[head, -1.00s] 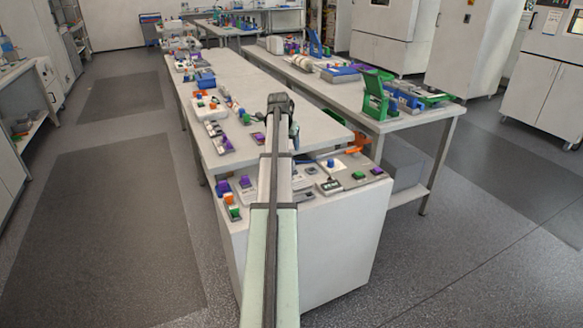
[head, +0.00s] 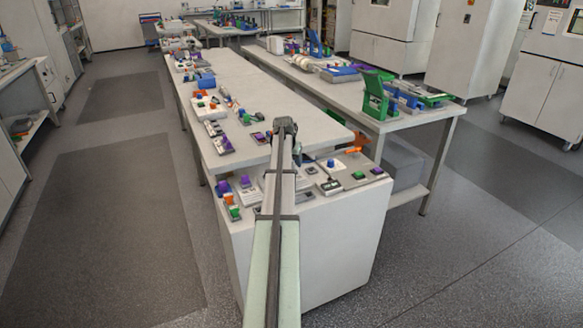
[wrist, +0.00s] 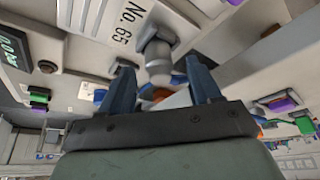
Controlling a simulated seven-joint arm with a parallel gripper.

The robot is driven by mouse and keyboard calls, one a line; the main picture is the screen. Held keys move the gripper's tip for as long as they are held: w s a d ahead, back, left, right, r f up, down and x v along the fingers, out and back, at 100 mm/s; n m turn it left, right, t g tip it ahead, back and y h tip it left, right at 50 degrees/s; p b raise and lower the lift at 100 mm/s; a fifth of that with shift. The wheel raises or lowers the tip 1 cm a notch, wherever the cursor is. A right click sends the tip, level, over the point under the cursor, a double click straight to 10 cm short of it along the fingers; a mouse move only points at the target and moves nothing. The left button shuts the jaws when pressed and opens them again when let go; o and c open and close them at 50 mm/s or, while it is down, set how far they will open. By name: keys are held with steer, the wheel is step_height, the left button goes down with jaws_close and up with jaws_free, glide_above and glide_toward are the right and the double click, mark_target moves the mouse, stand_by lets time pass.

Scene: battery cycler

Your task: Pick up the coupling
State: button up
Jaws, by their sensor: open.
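My gripper (wrist: 160,75) is open in the wrist view, with its two dark blue fingers apart. A grey, stepped round piece (wrist: 157,58), which looks like the coupling, shows between and just beyond the fingertips. I see no finger closed on it, and I cannot tell whether either finger touches it. A small orange part and a pale surface show between the fingers, partly hidden by the gripper body. In the head view my arm covers the gripper, and I cannot pick out the coupling there.
A pale plate marked "No. 65" (wrist: 122,25) lies beside the round piece. A green digital display (wrist: 14,48) is at the left. The white bench (head: 265,85) carries several small coloured devices along its edges, and its middle is mostly clear. A green stand (head: 375,98) is on the right bench.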

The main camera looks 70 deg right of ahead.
steer(key=shift+x, duration=0.75)
jaws_close()
